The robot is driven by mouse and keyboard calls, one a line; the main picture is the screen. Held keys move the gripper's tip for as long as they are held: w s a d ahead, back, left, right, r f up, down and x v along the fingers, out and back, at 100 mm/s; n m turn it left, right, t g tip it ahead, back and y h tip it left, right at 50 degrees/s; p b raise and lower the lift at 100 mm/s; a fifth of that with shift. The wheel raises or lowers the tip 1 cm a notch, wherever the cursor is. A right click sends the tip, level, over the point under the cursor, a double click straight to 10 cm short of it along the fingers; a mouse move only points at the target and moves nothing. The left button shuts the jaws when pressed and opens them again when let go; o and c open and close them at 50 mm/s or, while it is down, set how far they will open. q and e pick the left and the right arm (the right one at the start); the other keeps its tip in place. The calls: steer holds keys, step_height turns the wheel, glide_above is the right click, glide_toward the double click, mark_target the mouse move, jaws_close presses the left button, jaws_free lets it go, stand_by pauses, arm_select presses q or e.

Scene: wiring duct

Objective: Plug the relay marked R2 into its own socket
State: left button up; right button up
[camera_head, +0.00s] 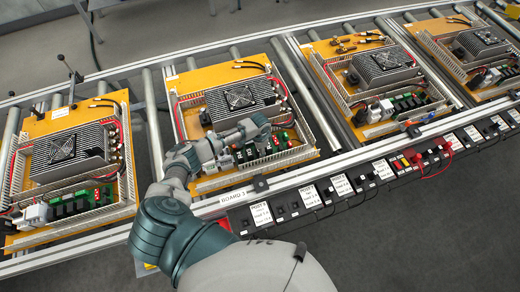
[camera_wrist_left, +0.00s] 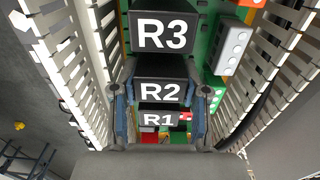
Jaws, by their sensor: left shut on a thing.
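The relay marked R2 (camera_wrist_left: 160,92) is a black block with white lettering. It sits between the two fingers of my left gripper (camera_wrist_left: 160,112) in the left wrist view, and the fingers are shut on its sides. In the head view my left gripper (camera_head: 236,152) is over the lower part of the second board from the left. The relay marked R3 (camera_wrist_left: 165,35) is above R2 in the wrist view, and the relay marked R1 (camera_wrist_left: 159,119) is below it. The underside of R2 and its socket are hidden. My right gripper is not in view.
White slotted duct walls (camera_wrist_left: 75,50) flank the relays closely on both sides. A heat sink with a fan (camera_head: 240,98) stands behind on the same orange board (camera_head: 190,82). Other boards (camera_head: 62,150) stand along the rails, with a labelled strip (camera_head: 290,205) in front.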

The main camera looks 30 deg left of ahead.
arm_select(q)
steer(key=shift+p, duration=0.3)
stand_by(0.4)
steer(key=shift+f, duration=0.25)
stand_by(0.3)
steer(key=o, duration=0.9)
steer(key=shift+o, duration=0.2)
steer(key=shift+f, duration=0.1)
steer(key=shift+r+p, duration=2.6)
